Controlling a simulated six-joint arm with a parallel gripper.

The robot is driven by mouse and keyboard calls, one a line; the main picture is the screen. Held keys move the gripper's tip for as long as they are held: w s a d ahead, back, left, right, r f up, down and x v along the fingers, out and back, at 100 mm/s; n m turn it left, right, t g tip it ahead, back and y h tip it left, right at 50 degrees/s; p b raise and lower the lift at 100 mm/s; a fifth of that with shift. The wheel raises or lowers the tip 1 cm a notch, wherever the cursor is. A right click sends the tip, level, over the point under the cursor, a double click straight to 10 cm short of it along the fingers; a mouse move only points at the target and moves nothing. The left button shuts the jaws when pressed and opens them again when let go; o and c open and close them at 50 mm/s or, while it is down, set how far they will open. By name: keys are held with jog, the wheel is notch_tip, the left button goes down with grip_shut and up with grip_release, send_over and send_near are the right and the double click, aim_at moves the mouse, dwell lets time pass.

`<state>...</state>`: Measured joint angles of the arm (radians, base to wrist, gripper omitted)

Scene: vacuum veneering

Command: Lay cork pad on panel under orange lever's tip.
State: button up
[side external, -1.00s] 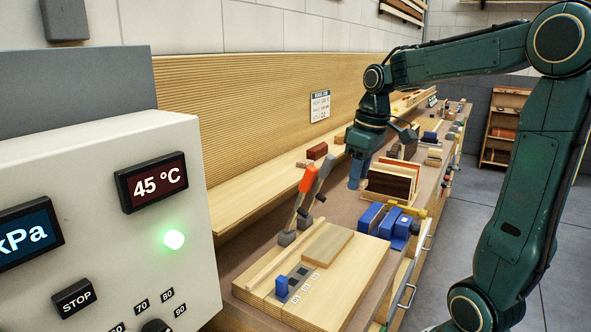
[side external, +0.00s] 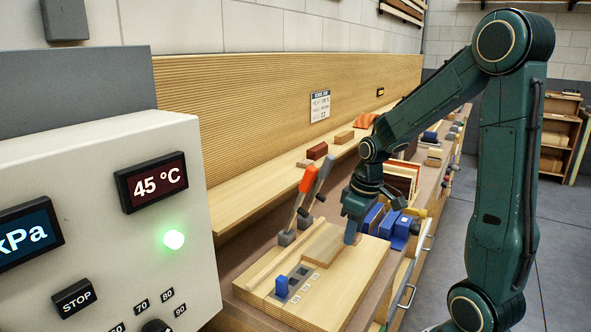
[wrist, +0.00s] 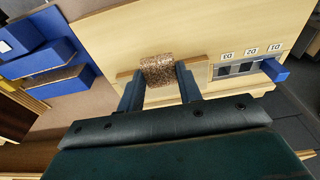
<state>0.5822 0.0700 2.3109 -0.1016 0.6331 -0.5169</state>
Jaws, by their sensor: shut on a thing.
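In the wrist view my gripper (wrist: 160,76) is shut on a speckled brown cork pad (wrist: 158,70), held between its two fingertips. In the side view my gripper (side external: 351,238) points down at the right end of the light wooden panel (side external: 325,244); the cork pad cannot be made out there. The panel lies on a larger wooden board (side external: 343,288). The orange lever (side external: 307,181) stands upright, slightly tilted, at the panel's back left, beside a grey lever (side external: 323,175). The levers do not show in the wrist view. I cannot tell whether the pad touches the panel.
A blue block (side external: 281,286) stands in a row of dark slots marked D1 to D3 at the board's front; it also shows in the wrist view (wrist: 274,69). Blue blocks (side external: 385,222) and upright veneer sheets (side external: 403,178) stand behind the board. The control box (side external: 100,230) fills the left foreground.

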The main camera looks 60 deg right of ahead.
aim_at(352, 257)
jog(key=shift+f, duration=2.1)
jog(key=shift+f, duration=0.15)
jog(key=o, duration=1)
jog(key=r, duration=0.4)
jog(key=s+r, duration=0.1)
jog(key=r, duration=0.3)
jog(key=s+r, duration=0.1)
jog(key=r, duration=0.3)
jog(key=shift+r, duration=0.1)
